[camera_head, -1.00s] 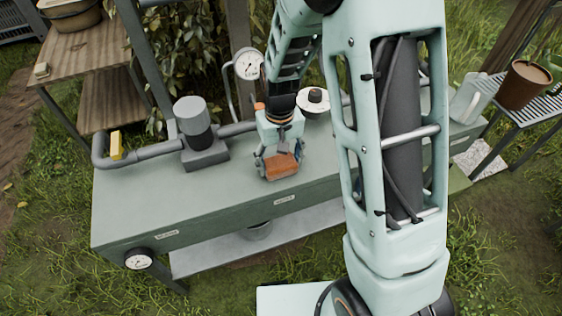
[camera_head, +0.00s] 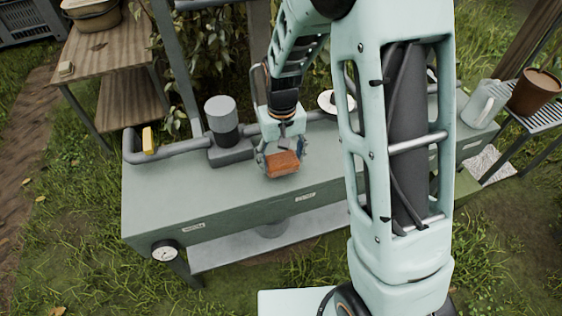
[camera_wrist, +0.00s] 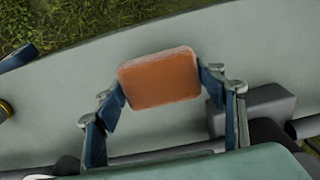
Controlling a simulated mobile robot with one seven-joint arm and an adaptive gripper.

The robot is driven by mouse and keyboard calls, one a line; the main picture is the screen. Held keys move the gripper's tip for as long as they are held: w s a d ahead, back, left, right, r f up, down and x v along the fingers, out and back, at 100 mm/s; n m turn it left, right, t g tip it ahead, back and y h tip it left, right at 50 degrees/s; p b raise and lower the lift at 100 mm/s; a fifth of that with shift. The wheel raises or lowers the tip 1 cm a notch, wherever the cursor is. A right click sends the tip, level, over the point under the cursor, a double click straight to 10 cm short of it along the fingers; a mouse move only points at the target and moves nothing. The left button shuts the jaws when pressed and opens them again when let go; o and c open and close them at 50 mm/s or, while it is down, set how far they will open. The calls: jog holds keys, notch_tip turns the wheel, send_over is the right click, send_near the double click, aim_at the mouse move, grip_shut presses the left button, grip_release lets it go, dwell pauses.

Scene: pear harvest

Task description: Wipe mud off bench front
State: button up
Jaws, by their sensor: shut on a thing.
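My gripper (camera_head: 283,160) is shut on an orange-brown sponge-like block (camera_head: 283,165). In the wrist view the block (camera_wrist: 160,78) sits between the two blue fingertips (camera_wrist: 162,88). The block is over the front part of the top of the grey-green bench (camera_head: 165,205), close to its front edge; I cannot tell whether it touches. The bench front (camera_head: 225,222) shows pale labels, and no clear mud patch is visible on it from here. My arm hides the right part of the bench front.
A pump with a grey cylinder (camera_head: 221,115) and pipe stands on the bench left of my gripper. A yellow-handled valve (camera_head: 148,140) is further left. A round gauge (camera_head: 165,251) sticks out at the front left corner. A lower shelf (camera_head: 240,250) runs below. A pot (camera_head: 533,92) stands at right.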

jog(key=shift+r+p, duration=1.5)
jog(key=shift+r, duration=0.95)
